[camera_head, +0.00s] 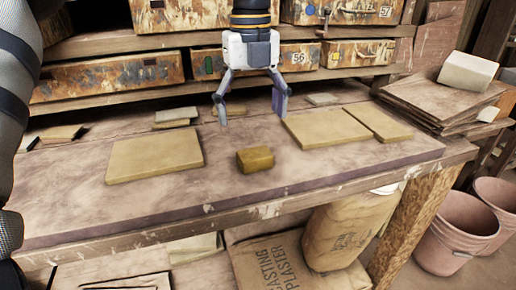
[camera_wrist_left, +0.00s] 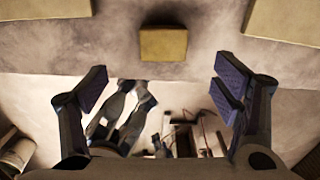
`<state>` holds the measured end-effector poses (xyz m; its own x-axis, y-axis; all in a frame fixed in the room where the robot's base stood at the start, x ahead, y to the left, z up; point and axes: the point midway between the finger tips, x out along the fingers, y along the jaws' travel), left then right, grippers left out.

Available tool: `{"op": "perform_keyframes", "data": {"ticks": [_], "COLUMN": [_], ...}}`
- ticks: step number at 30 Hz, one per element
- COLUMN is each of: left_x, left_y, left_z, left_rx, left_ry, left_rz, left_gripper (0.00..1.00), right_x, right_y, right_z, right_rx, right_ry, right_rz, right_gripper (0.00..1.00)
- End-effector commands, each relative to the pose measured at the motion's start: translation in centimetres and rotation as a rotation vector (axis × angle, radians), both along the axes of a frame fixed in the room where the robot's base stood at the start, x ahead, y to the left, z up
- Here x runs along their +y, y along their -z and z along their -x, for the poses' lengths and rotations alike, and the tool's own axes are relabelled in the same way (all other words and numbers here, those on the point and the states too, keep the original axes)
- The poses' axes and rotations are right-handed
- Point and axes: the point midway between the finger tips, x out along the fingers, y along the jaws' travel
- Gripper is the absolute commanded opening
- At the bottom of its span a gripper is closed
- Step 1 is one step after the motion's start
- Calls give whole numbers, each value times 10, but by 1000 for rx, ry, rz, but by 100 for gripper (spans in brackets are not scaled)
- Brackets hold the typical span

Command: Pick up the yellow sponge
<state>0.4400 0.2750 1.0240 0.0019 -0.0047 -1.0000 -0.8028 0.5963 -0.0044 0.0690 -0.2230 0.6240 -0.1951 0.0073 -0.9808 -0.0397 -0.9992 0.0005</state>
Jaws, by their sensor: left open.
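The yellow sponge (camera_head: 255,160) is a small block lying on the workbench (camera_head: 225,190), near the middle of its front part. It also shows in the left wrist view (camera_wrist_left: 163,44), at the top centre, beyond my fingertips. My left gripper (camera_head: 251,114) is open and empty, fingers pointing down, above the sponge in the head view. In the left wrist view my left gripper (camera_wrist_left: 161,82) has its fingers spread wide, with the sponge lying between their lines and apart from them. My right gripper is not in view.
A flat yellowish tile (camera_head: 155,156) lies left of the sponge, and two more (camera_head: 328,127) (camera_head: 378,121) lie to its right. Numbered drawers (camera_head: 110,76) stand along the back. Stacked boards (camera_head: 445,100) with a pale block (camera_head: 467,72) are at the right. The bench around the sponge is clear.

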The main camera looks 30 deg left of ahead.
Motion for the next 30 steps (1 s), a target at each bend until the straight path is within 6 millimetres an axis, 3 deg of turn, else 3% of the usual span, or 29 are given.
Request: {"op": "perform_keyframes", "data": {"ticks": [3,15,23,24,30], "left_x": [0,-1,-1,-1,-1], "left_y": [30,96,101,101,101], "left_z": [0,-7,-8,-8,-8], "left_rx": [7,6,1,1,1], "left_ry": [3,2,3,3,3], "left_rz": [-2,-5,-4,-4,-4], "left_gripper": [82,82,82,79,39], "right_x": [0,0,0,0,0], "right_y": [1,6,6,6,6], "right_z": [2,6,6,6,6], "right_rx": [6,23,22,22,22], "right_ry": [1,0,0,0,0], "right_rz": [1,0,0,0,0], "right_gripper": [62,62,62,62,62]}}
